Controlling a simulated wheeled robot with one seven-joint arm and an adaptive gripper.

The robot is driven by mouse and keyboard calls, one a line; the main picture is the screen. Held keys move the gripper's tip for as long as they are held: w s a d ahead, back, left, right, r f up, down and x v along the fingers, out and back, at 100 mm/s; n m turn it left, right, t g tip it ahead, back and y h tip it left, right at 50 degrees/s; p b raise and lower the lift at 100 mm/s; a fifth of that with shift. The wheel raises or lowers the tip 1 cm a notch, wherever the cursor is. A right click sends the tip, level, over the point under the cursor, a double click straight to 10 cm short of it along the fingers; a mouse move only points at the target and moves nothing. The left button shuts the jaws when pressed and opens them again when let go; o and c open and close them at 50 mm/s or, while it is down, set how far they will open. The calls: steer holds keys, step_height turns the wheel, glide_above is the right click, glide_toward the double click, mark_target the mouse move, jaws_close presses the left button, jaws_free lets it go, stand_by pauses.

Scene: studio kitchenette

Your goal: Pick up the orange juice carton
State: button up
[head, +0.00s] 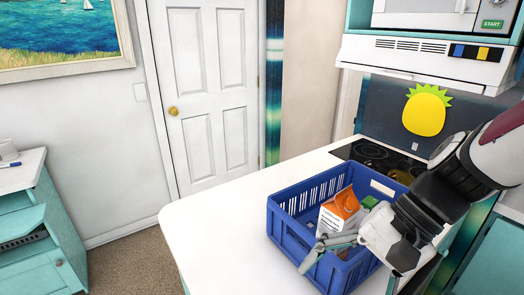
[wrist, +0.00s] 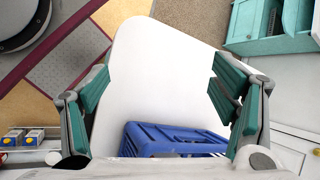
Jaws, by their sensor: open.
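The orange juice carton (head: 340,211), white with an orange top and an orange round print, stands inside a blue crate (head: 288,237) on the white counter. It leans a little, and its lower part is hidden by the crate and my gripper. My gripper (head: 326,247) is over the near right part of the crate, in front of the carton in the head view. In the wrist view my gripper (wrist: 160,88) is open, with nothing between its fingers. The crate (wrist: 150,132) shows at the bottom there; the carton does not show.
A green item (head: 370,202) sits beside the carton in the crate, partly hidden. The white counter (head: 210,225) is clear left of the crate. A black cooktop (head: 370,156) lies behind it, under a range hood (head: 425,60). A teal cabinet (head: 45,240) stands at the left.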

steer(key=w+r+m+t+y+p, duration=0.1)
steer(key=w+m+t+y+p, duration=0.15)
steer(key=m+y, duration=0.2)
steer(key=m+t+h+p, duration=0.2)
steer(key=m+t+p, duration=0.1)
steer(key=m+t, duration=1.2)
glide_toward(353, 204)
steer(key=shift+m+g, duration=0.95)
steer(key=x, duration=0.3)
steer(key=r+p+x, duration=0.1)
steer(key=x, duration=0.3)
steer(key=shift+w+d+r, duration=0.2)
steer(key=shift+w+r, duration=0.05)
steer(key=shift+p+x, duration=0.6)
steer(key=shift+x, duration=2.2)
steer(key=shift+s+f, duration=0.1)
steer(key=shift+f, duration=0.05)
steer(key=c, duration=1.8)
steer(key=shift+a, duration=0.1)
jaws_close()
